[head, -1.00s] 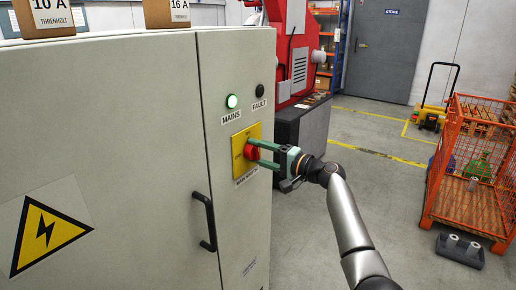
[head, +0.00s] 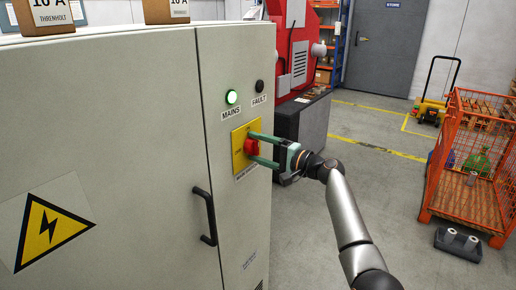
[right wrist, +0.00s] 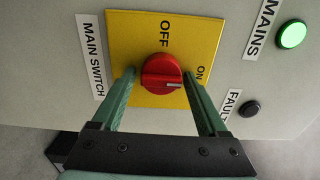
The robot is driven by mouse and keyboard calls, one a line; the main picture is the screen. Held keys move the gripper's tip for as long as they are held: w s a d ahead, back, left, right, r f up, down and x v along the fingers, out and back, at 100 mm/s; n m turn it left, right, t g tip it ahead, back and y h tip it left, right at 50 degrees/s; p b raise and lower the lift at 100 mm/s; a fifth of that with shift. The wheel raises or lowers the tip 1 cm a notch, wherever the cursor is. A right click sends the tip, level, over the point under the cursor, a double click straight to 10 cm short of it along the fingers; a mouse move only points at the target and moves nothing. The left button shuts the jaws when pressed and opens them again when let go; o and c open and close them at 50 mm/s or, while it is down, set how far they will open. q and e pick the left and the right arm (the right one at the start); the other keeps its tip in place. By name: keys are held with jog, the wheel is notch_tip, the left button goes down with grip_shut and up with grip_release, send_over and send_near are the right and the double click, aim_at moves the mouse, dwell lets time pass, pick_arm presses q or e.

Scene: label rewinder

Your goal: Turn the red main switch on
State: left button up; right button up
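In the right wrist view the red knob (right wrist: 160,72) sits between my green fingers, with a gap on each side. Its white mark lies at the right of the knob, towards the ON label rather than OFF. My right gripper (head: 257,148) is open around the knob, with fingers spread and tips near the plate; it also fills the lower right wrist view (right wrist: 160,84). My left gripper is not in view.
A green MAINS lamp (head: 232,97) is lit; the FAULT lamp (head: 260,87) is dark. A black door handle (head: 205,218) sticks out left of the switch. Boxes stand on the cabinet top.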

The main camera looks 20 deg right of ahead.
jog(key=shift+o, duration=0.6)
jog(key=b+v, duration=0.1)
jog(key=v, duration=1.1)
jog(key=shift+s+d+b, duration=0.2)
jog(key=shift+b, duration=0.1)
jog(key=s+a+f+n+g+h, duration=0.25)
jog(key=s+f, duration=0.25)
jog(key=f, duration=0.9)
jog(key=s+a+f+n+g+h, duration=0.1)
jog(key=s+f+h, duration=0.35)
jog(key=f, duration=0.85)
jog(key=s+a+f+n, duration=0.2)
jog(key=s+f+n, duration=0.1)
jog(key=s, duration=0.5)
jog(key=s+a+f+n+g+h+p, duration=0.1)
jog(key=s+a+f+n, duration=0.2)
jog(key=s, duration=0.5)
jog(key=s+a+f+n, duration=0.3)
jog(key=s+f, duration=0.2)
jog(key=s, duration=0.3)
jog(key=shift+a+f+h, duration=0.2)
jog(key=shift+f+h, duration=0.1)
jog(key=shift+g, duration=0.25)
